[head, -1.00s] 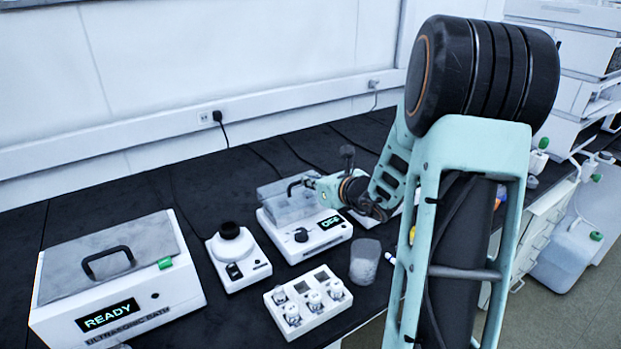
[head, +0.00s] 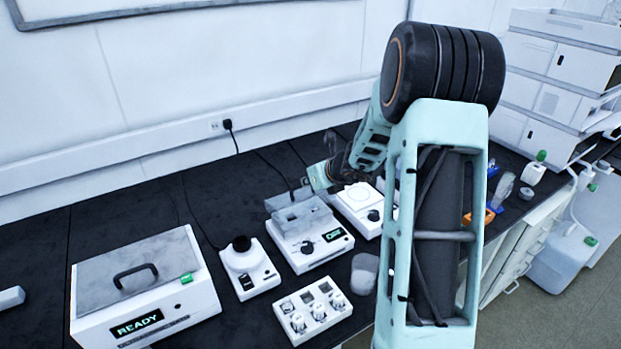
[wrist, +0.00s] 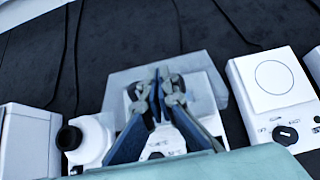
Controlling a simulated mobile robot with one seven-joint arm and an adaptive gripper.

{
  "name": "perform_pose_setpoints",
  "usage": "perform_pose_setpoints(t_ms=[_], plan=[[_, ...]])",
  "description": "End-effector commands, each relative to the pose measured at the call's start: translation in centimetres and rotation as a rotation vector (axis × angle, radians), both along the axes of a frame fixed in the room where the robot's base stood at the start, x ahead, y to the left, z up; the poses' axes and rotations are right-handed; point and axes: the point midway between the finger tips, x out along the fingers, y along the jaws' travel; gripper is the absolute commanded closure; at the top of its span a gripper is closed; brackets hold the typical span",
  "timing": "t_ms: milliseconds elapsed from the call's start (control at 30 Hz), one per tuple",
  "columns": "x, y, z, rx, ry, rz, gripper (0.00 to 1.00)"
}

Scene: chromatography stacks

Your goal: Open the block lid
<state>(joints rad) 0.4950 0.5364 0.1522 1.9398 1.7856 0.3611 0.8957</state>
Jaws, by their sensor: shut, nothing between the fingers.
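The block heater (head: 312,255) is a white unit with a dark knob and a green-lit display, on the black bench. Its translucent grey lid (head: 290,214) is over its rear part, and it also shows behind the fingers in the wrist view (wrist: 205,88). I cannot tell whether the lid is tilted up or lies flat; its black handle is not clear. My gripper (wrist: 165,76) is shut and empty, over the block heater in the wrist view. In the head view it is small and blurred near the lid's back right, and contact is unclear.
A white plate device with a round top (head: 357,196) stands close on the right. A small mixer with a black cup (head: 243,262) is on the left, and the ultrasonic bath (head: 140,285) farther left. A vial rack (head: 312,313) and translucent beaker (head: 364,273) stand in front.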

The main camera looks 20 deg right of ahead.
Motion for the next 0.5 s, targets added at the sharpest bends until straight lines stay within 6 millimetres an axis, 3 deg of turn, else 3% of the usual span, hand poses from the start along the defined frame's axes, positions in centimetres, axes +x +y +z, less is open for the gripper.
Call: perform_pose_setpoints(t_ms=[500], plan=[[3.4,0.8,1.7,0.001,0.0,0.003,1.0]])
